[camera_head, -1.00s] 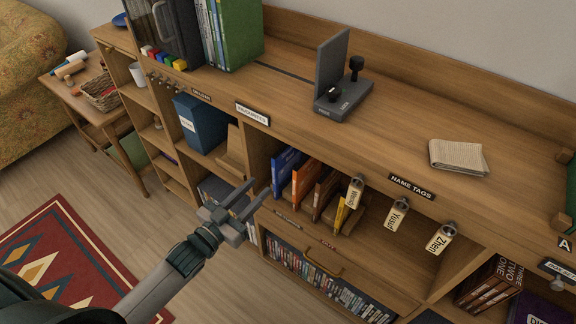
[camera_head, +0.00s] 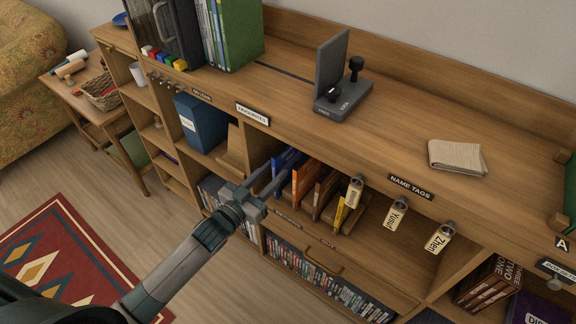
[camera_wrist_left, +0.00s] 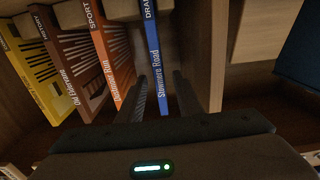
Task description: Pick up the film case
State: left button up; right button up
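Several film cases stand in a rack in the open shelf bay: a blue case (camera_head: 286,158), an orange case (camera_head: 304,178), a brown case (camera_head: 325,190) and a yellow case (camera_head: 341,212). In the left wrist view the blue case (camera_wrist_left: 154,55) reads "Stowmore Road"; the orange case (camera_wrist_left: 108,55) is beside it. My left gripper (camera_head: 280,176) is open in front of the blue case. In the wrist view its two fingers (camera_wrist_left: 160,92) point at the rack, one on each side of the blue spine, with gaps showing. My right gripper is not in view.
A drawer of film cases (camera_head: 325,285) with a handle sits below the bay. Name tags (camera_head: 397,214) hang from the counter edge at the right. A wooden divider (camera_wrist_left: 215,45) stands close beside the blue case. The counter top (camera_head: 400,125) is above the bay.

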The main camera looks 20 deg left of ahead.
aim_at(283, 164)
pick_arm(q)
jog(key=shift+w+d, duration=0.15)
jog(key=shift+w, duration=0.2)
jog(key=x, duration=0.3)
jog(key=shift+w+d+f, duration=0.1)
jog(key=shift+w+d, duration=0.05)
jog(key=shift+w, duration=0.4)
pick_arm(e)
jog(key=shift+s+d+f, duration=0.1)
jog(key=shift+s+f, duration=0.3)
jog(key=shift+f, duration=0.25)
pick_arm(q)
grip_shut()
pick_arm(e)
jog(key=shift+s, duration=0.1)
